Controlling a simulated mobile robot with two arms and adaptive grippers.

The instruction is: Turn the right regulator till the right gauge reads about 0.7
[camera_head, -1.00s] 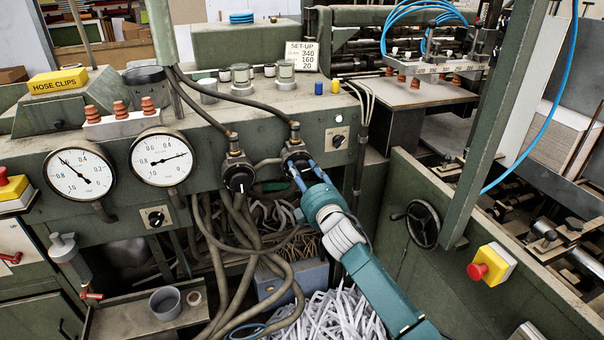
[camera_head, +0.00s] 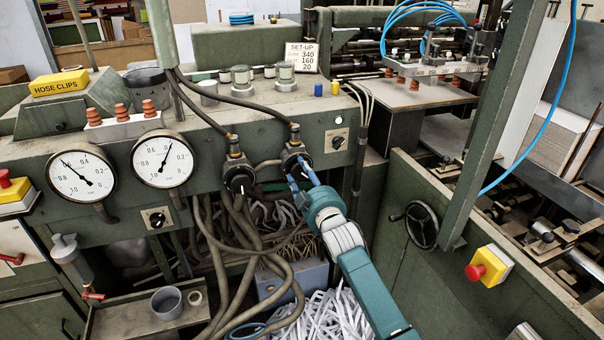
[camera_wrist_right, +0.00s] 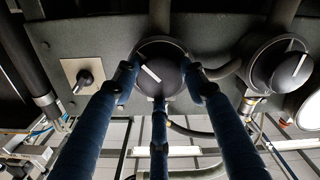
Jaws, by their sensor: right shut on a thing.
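The right regulator (camera_head: 294,151) is a dark round knob under a hose fitting on the green panel. My right gripper (camera_head: 299,171) is shut around this knob; its blue fingers hide part of it. In the right wrist view the fingers surround the black knob (camera_wrist_right: 170,77), whose white mark is tilted. The right gauge (camera_head: 162,158) has a white dial; its needle points up and slightly right, near about 0.4, though the numerals are small. My left gripper is not in view.
The left regulator (camera_head: 239,177) hangs beside the right one, with the left gauge (camera_head: 82,174) further left. A small selector switch (camera_head: 338,142) is right of the gripper. Hoses (camera_head: 235,265) hang below. A handwheel (camera_head: 421,225) and red stop button (camera_head: 476,272) are at right.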

